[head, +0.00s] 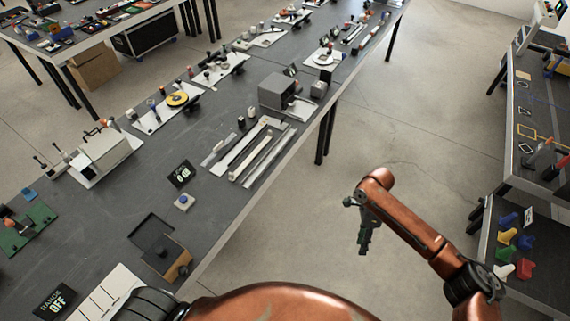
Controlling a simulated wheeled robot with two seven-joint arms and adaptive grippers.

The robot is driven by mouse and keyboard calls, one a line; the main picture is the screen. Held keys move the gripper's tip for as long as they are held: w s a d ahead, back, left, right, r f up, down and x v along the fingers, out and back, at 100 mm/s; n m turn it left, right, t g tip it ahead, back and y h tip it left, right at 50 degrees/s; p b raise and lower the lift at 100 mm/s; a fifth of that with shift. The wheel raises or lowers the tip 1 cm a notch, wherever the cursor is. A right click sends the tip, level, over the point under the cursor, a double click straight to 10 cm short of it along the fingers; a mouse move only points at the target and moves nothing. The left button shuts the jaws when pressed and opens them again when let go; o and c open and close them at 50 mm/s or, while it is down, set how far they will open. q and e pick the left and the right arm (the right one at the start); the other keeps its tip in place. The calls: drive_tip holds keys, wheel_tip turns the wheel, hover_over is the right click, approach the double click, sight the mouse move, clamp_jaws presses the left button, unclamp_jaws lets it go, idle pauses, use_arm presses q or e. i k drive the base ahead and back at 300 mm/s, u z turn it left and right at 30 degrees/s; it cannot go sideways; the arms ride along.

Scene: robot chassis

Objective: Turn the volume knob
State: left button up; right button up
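I cannot tell which of the small devices on the long grey table (225,185) carries the volume knob. A board with a round yellow disc (177,99) lies towards the table's left side, and small knob-like parts stand on several other boards. My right gripper (364,246) hangs over open floor to the right of the table, fingers down and apart from every device. It looks empty, but its finger gap is too small to read. My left gripper is not in view; copper and black parts of my own body fill the bottom edge.
A grey box device (278,91) and long slide rails (247,147) sit near the table's right edge. A black open box (160,244) is nearer. Another table (540,205) with coloured objects stands at the right. Bare floor (420,130) lies between the tables.

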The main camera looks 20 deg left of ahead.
sight(183, 270)
drive_tip(key=i, duration=2.45)
drive_tip(key=u, duration=3.1)
drive_tip(key=i, duration=0.5)
drive_tip(key=u, duration=2.1)
drive_tip(key=i, duration=0.5)
drive_tip(key=z, duration=0.05)
